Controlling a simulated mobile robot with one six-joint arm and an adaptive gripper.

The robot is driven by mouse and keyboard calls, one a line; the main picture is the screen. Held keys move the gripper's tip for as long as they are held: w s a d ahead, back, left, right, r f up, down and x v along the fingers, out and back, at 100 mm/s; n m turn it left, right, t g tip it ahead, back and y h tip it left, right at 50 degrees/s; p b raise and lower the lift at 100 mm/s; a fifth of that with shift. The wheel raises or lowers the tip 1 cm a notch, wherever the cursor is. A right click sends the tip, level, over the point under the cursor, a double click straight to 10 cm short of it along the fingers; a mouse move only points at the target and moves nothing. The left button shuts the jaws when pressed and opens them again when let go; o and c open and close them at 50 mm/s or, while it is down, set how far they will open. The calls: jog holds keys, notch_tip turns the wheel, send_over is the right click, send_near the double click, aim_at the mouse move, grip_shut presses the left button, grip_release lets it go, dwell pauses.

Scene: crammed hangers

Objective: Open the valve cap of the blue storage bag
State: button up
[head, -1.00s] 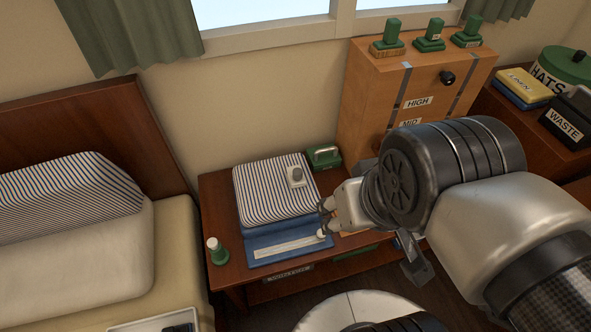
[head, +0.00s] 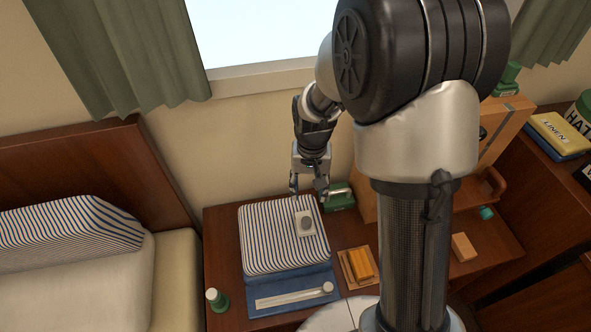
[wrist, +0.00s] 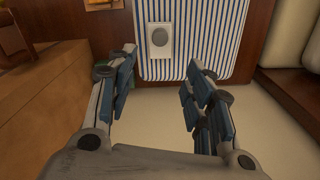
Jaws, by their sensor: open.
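The blue storage bag (head: 283,238) lies flat on the wooden bedside table, its puffed top striped blue and white. It also shows in the wrist view (wrist: 208,30). A pale square valve with a round grey cap (head: 306,223) sits near its right side, and the cap (wrist: 159,37) looks closed. The bag's blue front strip (head: 262,287) carries a white bar with a round white slider (head: 328,288) at its right end. My gripper (head: 308,190) is open and empty, pointing down near the valve, apart from it. In the wrist view the gripper (wrist: 161,62) has the valve between and beyond its fingertips.
A green bottle with a white cap (head: 217,299) stands at the table's front left. The wall is close behind the table.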

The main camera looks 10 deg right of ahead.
aim_at(307, 221)
notch_tip(307, 221, down, 18)
jog(key=b, duration=0.5)
jog(key=shift+w+f+b, duration=0.15)
jog(key=shift+b, duration=0.15)
jog(key=shift+c, duration=0.2)
grip_shut()
dwell(0.3)
